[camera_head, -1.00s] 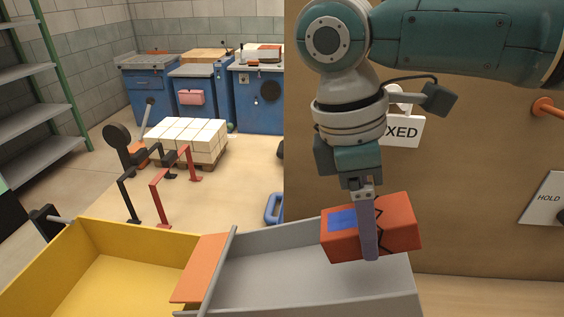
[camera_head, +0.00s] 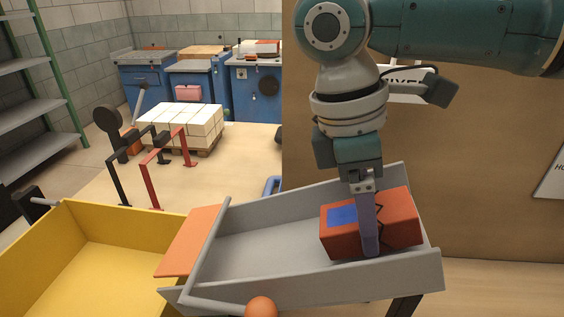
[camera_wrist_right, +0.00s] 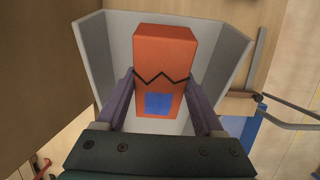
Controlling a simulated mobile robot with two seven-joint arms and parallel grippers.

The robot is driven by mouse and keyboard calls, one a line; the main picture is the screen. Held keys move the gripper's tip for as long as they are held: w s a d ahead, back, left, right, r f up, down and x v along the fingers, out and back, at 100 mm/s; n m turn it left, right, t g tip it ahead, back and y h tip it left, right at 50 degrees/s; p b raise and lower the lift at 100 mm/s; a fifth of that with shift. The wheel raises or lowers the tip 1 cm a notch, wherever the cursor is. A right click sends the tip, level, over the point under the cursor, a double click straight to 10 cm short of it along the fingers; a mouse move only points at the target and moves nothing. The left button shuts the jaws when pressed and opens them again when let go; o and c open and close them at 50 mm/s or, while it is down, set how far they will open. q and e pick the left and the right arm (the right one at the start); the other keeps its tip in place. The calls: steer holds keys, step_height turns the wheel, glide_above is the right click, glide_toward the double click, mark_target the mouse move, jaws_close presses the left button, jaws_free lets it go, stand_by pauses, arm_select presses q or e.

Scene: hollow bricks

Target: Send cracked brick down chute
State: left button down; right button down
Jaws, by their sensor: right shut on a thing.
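An orange-red brick (camera_head: 400,222) with a black zigzag crack line and a blue patch is in my right gripper (camera_head: 370,250). The gripper is shut on it, one finger on each side, as the right wrist view of the brick (camera_wrist_right: 165,55) shows. The brick is inside the upper right end of the grey chute (camera_head: 262,248), low between its walls. I cannot tell whether it touches the chute floor. The chute slopes down left to an orange flap (camera_head: 192,240), beside a yellow bin (camera_head: 95,250). My left gripper is not in view.
An orange-knobbed lever (camera_head: 260,307) is at the chute's front. Black and red stands (camera_head: 150,180) rise behind the yellow bin. A pallet of white blocks (camera_head: 185,128) and blue cabinets (camera_head: 255,92) stand farther back. A brown panel (camera_head: 480,180) is behind the chute.

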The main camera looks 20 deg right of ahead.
jaws_free()
steer(key=shift+r, duration=0.1)
